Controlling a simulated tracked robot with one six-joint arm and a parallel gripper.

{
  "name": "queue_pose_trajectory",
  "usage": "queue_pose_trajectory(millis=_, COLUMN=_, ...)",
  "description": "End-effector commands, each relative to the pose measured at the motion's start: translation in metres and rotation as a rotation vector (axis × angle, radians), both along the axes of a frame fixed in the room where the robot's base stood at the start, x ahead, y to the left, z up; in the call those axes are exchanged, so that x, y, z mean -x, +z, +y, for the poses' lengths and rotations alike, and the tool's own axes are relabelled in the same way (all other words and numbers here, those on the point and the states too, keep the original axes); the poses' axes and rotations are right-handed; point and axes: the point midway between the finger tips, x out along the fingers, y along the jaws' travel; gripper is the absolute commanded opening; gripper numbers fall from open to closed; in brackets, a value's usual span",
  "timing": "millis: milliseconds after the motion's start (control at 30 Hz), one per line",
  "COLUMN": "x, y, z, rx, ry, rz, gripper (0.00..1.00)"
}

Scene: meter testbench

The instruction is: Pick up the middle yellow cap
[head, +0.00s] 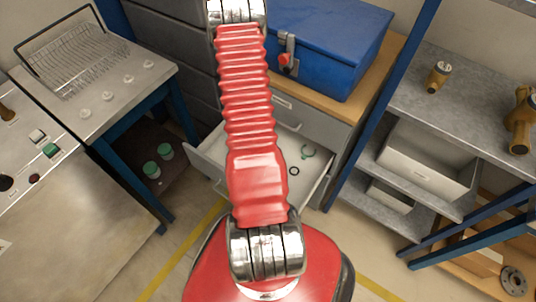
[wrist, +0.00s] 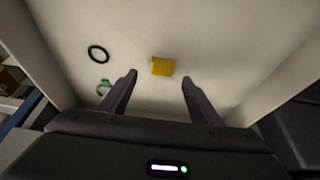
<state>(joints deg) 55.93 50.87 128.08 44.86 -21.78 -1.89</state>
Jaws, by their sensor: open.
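One yellow cap (wrist: 163,66) lies on the pale floor of the open drawer (head: 207,152), in the upper middle of the wrist view. It looks small and blocky. My gripper (wrist: 159,79) is open and empty, its two dark fingers pointing towards the cap. The cap shows between and just beyond the fingertips, apart from both. How high the fingers are above it I cannot tell. No other yellow cap shows. In the head view my red arm hides the cap and my gripper.
A black ring (wrist: 98,54) and a green part (wrist: 103,88) lie left of the cap in the drawer. Drawer walls stand close on both sides. A blue toolbox (head: 325,45) sits on the cabinet above. A shelf rack (head: 455,85) is at right, a steel table (head: 125,95) at left.

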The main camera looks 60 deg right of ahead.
Motion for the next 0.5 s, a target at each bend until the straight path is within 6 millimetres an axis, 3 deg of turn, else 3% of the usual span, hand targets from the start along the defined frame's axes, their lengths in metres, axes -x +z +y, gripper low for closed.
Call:
queue_pose_trajectory(millis=267, x=0.0, y=-0.003, z=-0.001, rx=-0.001, ry=0.0, rz=0.001, gripper=0.57)
queue_pose_trajectory(millis=500, x=-0.001, y=-0.023, z=-0.011, rx=-0.002, ry=-0.001, rz=0.002, gripper=0.57)
